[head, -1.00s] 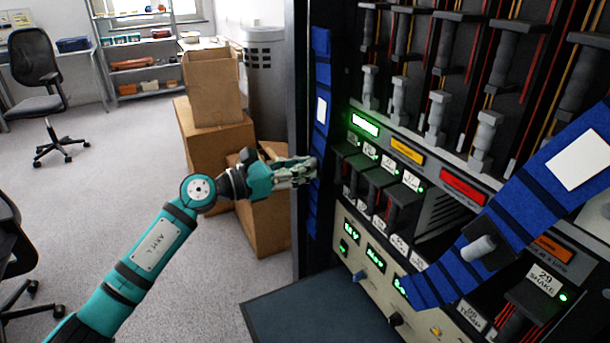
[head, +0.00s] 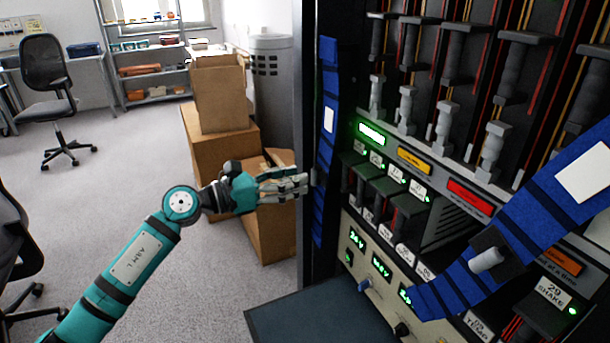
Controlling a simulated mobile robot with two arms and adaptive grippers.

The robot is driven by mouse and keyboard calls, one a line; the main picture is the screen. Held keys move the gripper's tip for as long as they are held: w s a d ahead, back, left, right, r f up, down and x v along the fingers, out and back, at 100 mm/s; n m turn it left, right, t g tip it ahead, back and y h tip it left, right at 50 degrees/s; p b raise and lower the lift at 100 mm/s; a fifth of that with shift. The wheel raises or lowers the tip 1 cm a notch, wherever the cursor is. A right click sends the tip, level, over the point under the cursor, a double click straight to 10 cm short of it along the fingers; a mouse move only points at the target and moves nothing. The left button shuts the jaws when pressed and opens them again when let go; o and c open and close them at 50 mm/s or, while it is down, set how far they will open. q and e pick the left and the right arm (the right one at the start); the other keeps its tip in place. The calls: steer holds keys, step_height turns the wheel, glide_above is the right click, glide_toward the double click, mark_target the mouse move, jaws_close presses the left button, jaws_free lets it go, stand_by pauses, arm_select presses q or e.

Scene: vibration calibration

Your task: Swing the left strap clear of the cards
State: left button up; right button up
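The left strap (head: 328,110) is a dark blue band with a white label. It hangs upright along the left side of the rack, left of the cards (head: 385,190) and not across them. A small grey knob (head: 314,178) shows at its left edge. My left gripper (head: 305,186) is just left of this knob, its fingers pointing right, apart from each other with nothing visible between them. Whether a fingertip still touches the knob is hard to tell. Another blue strap (head: 535,215) with a grey knob (head: 487,259) runs diagonally across the rack's right side. My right gripper is out of view.
Stacked cardboard boxes (head: 219,95) stand behind my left gripper, beside a grey bin (head: 273,80). A dark flat panel (head: 320,312) juts out at the rack's foot. Office chairs (head: 46,80) stand at the left. The carpet between is clear.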

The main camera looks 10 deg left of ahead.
mark_target(326, 183)
arm_select(q)
steer(key=shift+v, duration=2)
steer(key=shift+d, duration=0.1)
steer(key=shift+c, duration=0.4)
